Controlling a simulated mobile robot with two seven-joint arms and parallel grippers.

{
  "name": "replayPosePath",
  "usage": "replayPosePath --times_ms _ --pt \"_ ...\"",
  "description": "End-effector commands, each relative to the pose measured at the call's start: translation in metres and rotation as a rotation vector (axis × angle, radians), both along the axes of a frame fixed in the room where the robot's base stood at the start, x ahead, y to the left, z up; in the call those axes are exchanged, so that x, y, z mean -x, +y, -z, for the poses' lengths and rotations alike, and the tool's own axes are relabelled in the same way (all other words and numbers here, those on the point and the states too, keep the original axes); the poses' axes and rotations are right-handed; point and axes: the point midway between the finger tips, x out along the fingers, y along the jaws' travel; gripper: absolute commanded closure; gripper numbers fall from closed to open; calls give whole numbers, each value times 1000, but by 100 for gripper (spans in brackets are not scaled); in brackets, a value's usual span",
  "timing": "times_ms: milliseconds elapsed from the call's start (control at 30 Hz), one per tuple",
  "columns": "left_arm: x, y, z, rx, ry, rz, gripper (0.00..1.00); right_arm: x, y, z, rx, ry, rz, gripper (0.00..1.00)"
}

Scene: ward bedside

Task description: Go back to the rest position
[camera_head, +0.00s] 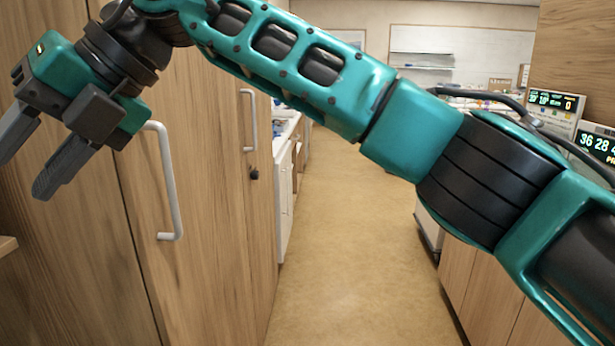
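My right arm comes in from the right and crosses the upper part of the view to the left. My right gripper (22,176) is at the far left, in front of the wooden cabinet doors (215,200). Its two grey fingers point down and to the left, stand apart, and hold nothing between them. My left gripper is not in view.
Cabinet handles (165,182) and (249,120) stick out on the left, the nearer one close to my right gripper. Monitors (553,102) with lit digits stand at right, above wooden cabinets (490,290). The floor (345,230) between the sides is clear.

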Motion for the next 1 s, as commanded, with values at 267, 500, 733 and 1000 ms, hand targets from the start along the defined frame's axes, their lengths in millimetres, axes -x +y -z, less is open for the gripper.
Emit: replayPosePath --times_ms 267,500,733,1000 --pt "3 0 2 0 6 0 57 -8 -3 4 -478 489 -2 59" --pt "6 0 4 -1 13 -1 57 -57 -42 16 -857 875 169 59" --pt "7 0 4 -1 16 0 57 -119 -106 72 -1157 1210 467 59" --pt "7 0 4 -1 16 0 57 -162 -201 200 -1388 1537 958 59"
